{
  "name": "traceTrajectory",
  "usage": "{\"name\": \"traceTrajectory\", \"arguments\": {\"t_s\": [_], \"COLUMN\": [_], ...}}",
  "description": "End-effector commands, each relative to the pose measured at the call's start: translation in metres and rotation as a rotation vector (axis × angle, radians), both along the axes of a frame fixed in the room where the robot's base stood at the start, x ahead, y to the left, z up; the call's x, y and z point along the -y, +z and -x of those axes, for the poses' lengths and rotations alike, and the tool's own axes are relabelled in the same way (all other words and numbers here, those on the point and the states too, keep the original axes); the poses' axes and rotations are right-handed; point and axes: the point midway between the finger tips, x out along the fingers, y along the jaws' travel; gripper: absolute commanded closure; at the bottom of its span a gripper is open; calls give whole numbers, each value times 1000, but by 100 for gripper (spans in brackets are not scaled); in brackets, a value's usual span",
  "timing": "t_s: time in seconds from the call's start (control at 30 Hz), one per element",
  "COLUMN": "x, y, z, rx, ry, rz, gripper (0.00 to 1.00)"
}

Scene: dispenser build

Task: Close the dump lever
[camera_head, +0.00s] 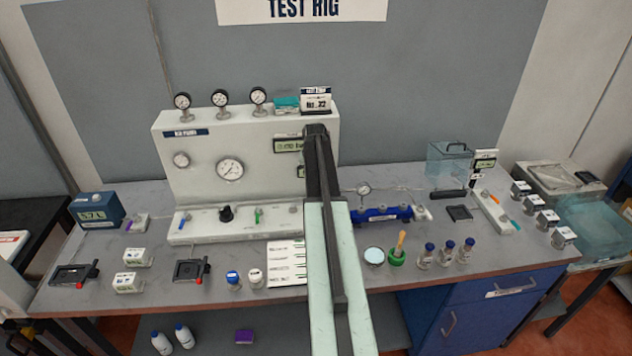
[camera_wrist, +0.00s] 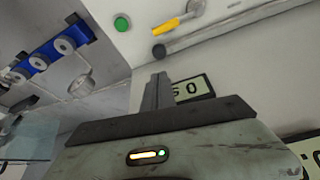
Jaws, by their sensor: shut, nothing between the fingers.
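My gripper (camera_wrist: 157,90) is shut and empty in the wrist view, close to the white rig face. A yellow lever (camera_wrist: 178,24) sits on that face above and right of the fingertips, apart from them. It may be the dump lever, but no readable label confirms it. In the head view my arm crosses the right part of the white test rig (camera_head: 285,150) and hides what is behind it; the fingers are not clear there. A blue lever (camera_head: 183,221) and a green lever (camera_head: 258,216) show on the rig's lower ledge.
A blue manifold (camera_head: 385,214) stands right of my arm. Bottles (camera_head: 447,250) and a green holder (camera_head: 396,256) stand near the bench front.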

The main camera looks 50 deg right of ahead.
Motion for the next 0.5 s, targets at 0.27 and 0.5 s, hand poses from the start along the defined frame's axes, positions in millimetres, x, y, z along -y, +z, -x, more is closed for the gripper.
{"name": "traceTrajectory", "arguments": {"t_s": [0.27, 0.5], "x": [15, -7], "y": [-67, -79], "z": [-16, 2], "rx": [0, 0], "ry": [3, 5], "rz": [0, 0], "gripper": [100, 100]}}
